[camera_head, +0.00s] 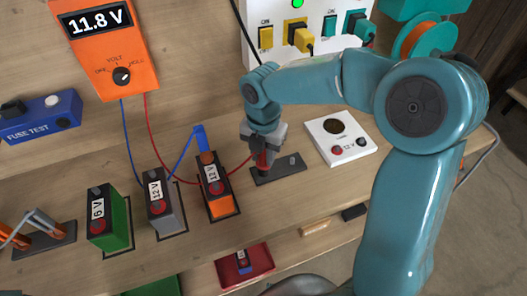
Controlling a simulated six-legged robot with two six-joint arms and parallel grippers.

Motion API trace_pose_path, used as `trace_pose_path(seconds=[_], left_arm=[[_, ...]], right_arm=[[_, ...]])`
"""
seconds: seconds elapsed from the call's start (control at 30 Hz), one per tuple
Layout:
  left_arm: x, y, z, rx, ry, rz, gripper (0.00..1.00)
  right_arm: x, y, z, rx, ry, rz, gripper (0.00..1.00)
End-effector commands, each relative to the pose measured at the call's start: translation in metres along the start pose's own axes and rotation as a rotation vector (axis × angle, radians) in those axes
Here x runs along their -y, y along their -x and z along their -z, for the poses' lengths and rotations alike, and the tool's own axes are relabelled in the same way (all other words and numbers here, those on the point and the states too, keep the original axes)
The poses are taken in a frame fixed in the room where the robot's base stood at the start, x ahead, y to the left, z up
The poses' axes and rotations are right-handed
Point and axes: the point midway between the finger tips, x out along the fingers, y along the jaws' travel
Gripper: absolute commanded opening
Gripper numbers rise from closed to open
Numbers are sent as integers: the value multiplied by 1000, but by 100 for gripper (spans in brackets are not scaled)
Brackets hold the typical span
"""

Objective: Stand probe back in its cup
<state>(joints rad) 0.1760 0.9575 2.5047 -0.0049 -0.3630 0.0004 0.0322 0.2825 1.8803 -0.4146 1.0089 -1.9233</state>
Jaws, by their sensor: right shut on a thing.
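My right gripper (264,143) points down from the blue-green arm and is shut on the red probe (263,160). The probe is roughly upright, with its lower end at the left part of a dark flat holder (290,170) on the bench. I cannot tell whether its tip is inside a cup or just above it. A red lead runs from the orange meter (112,60) along the bench towards the probe. The meter reads 11.8 V. My left gripper is not in view.
Left of the holder stand an orange 12 V battery (221,203), a grey 12 V battery (165,217) and a green 6 V battery (117,233). A white panel with a round dark spot (340,140) lies right. A red tray (232,273) is below the bench's front edge.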

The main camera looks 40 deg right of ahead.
Motion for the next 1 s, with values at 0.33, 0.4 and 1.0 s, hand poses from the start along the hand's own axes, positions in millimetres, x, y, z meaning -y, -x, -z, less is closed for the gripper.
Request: trace_pose_path(seconds=[0.33,0.4,1.0], left_arm=[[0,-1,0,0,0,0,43],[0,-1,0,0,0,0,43],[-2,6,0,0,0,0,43]], right_arm=[[0,-2,0,0,0,0,59],[0,-2,0,0,0,0,59],[-1,112,0,2,0,-5,59]])
